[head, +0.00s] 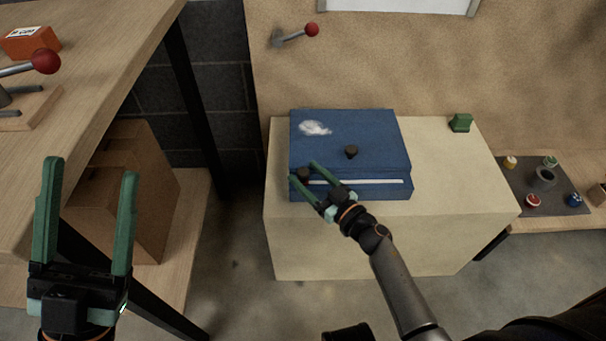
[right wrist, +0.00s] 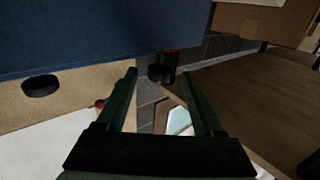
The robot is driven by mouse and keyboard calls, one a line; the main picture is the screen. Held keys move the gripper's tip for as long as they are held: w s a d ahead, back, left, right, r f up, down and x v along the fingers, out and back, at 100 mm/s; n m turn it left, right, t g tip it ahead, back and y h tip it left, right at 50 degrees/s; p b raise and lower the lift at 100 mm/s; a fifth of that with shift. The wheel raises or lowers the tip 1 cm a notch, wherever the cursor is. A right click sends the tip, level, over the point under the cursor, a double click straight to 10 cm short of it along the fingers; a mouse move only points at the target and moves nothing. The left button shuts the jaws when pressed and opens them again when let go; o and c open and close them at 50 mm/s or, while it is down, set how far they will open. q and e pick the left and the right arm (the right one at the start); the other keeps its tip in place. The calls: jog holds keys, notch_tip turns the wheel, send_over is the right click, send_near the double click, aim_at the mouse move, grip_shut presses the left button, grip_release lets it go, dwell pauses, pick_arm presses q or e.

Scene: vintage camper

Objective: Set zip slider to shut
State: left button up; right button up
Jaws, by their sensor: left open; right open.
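A blue box (head: 345,130) lies on the pale cabinet, with a white slot line (head: 375,181) along its front part. A dark knob (head: 303,174), which looks like the zip slider, sits at the left end of that line. My right gripper (head: 303,170) is open, with one finger on each side of this knob. In the right wrist view the knob (right wrist: 160,74) shows between the two fingertips; I cannot tell whether they touch it. A second dark knob (head: 351,151) stands on the box top, outside the gripper. My left gripper (head: 91,167) is open and empty at the left.
The pale cabinet (head: 330,245) has free top on the right, with a small green block (head: 460,122). A red-tipped lever (head: 311,30) sticks out of the wall. A wooden workbench (head: 95,70) is at left. A dark tray (head: 540,200) holds several small items at right.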

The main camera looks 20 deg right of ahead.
jog(key=shift+x, duration=1)
grip_shut()
dwell(0.8)
